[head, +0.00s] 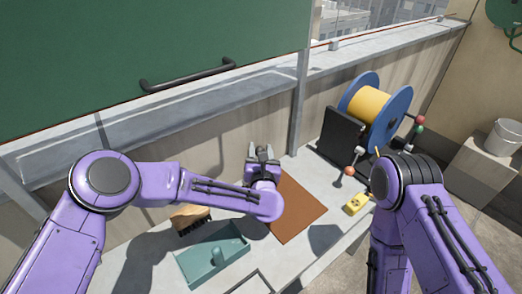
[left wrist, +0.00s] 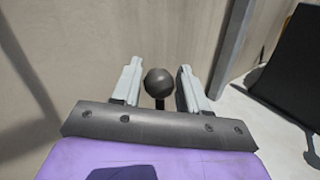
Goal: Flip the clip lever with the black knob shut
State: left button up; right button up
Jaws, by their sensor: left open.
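In the left wrist view a round black knob (left wrist: 159,82) stands on a short dark stem between the two pale fingers of my left gripper (left wrist: 160,88). The fingers are open, with a gap on each side of the knob. In the head view my left gripper (head: 262,153) is above the back of the bench, near the wall. There the knob is hard to make out between the fingers, and the rest of the clip lever is hidden. My right arm shows at the right of the head view, but its gripper does not.
A blue reel with yellow winding (head: 370,103) stands by a black panel (head: 340,139), with coloured knobs near it. A brown mat (head: 297,212), yellow block (head: 356,203), brush (head: 190,215) and teal tray (head: 200,266) are on the bench (head: 335,190).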

pick_arm(q)
jog(key=shift+w, duration=0.1)
grip_shut()
jog(key=t+b, duration=0.1)
jog(key=b, duration=0.2)
jog(key=s+d+m+t+b, duration=0.1)
jog(key=b, duration=0.1)
jog(key=s+f+m+b, duration=0.1)
jog(key=b, duration=0.2)
jog(key=shift+s+d+f+t+b, duration=0.1)
jog(key=shift+s+d+t+b, duration=0.2)
jog(key=shift+t+b, duration=0.1)
jog(key=shift+s+d+r+m+t+h+b, duration=0.2)
jog(key=shift+m+t+h+b, duration=0.1)
jog(key=shift+m+h+b, duration=0.15)
jog(key=shift+r, duration=0.2)
grip_release()
jog(key=shift+f, duration=0.1)
